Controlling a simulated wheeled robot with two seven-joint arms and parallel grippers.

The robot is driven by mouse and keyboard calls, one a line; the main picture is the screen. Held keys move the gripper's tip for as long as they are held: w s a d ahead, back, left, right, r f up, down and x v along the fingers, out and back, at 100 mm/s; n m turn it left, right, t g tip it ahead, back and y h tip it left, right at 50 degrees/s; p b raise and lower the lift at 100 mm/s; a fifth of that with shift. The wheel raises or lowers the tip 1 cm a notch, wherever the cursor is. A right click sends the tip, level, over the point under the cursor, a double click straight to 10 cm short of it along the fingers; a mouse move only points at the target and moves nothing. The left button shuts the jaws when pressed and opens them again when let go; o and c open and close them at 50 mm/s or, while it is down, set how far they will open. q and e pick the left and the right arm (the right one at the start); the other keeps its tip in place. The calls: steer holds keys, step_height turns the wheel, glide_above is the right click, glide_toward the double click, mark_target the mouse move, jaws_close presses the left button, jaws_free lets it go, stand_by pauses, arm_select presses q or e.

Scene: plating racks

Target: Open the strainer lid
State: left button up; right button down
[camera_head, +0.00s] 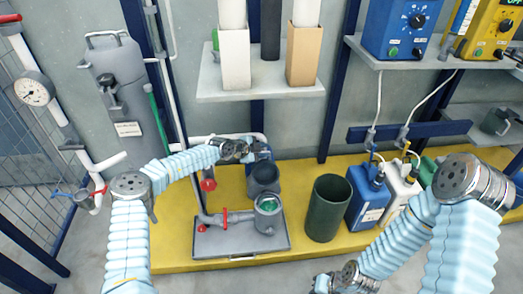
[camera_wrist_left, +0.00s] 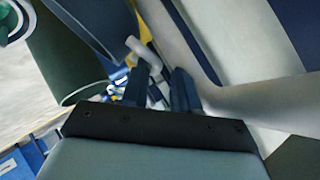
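The strainer (camera_head: 267,214) stands on a grey tray (camera_head: 240,244), with its round top uncovered and something green inside. A dark grey cup-shaped part (camera_head: 263,180) is right behind it; I cannot tell whether this is its lid or a separate pot. My left gripper (camera_head: 262,152) is above and behind that part. In the left wrist view its two dark blue fingers (camera_wrist_left: 158,90) are apart, with a pale rod end (camera_wrist_left: 140,50) just beyond them and nothing clearly clamped. My right arm reaches the bottom edge of the head view; its fingers are out of the picture.
A dark green bin (camera_head: 327,210) stands right of the tray, then a blue canister (camera_head: 368,198) and a white canister (camera_head: 400,190). Red-handled valves (camera_head: 208,184) and pipes are left of the strainer. A shelf (camera_head: 260,88) with tall boxes hangs above.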

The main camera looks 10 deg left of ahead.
arm_select(q)
steer(key=shift+s+d+f, duration=0.2)
steer(key=shift+s+f, duration=0.25)
steer(key=v, duration=1.2)
steer(key=shift+w+r+p, duration=0.35)
steer(key=shift+r+p, duration=0.05)
steer(key=shift+a, duration=0.2)
steer(key=s+d+f+m+g+y, duration=0.1)
steer(key=s+d+f+m, duration=0.2)
steer(key=s+f+m, duration=0.35)
steer(key=s+d+f+m+g+y, duration=0.1)
steer(key=s+d+f+m+g, duration=0.2)
steer(key=m, duration=0.6)
steer(key=s+d+f+m, duration=0.4)
steer(key=s+f+m, duration=0.15)
steer(key=m, duration=0.25)
steer(key=s+f+m+g, duration=0.2)
steer(key=s+m, duration=0.9)
steer(key=m, duration=0.3)
steer(key=s+a+f+m+g+y, duration=0.1)
steer(key=s+f+m, duration=0.1)
steer(key=s+m, duration=0.9)
steer(key=m, duration=0.4)
steer(key=shift+s+a+g, duration=0.25)
steer(key=shift+s+g, duration=0.05)
steer(key=shift+g, duration=0.1)
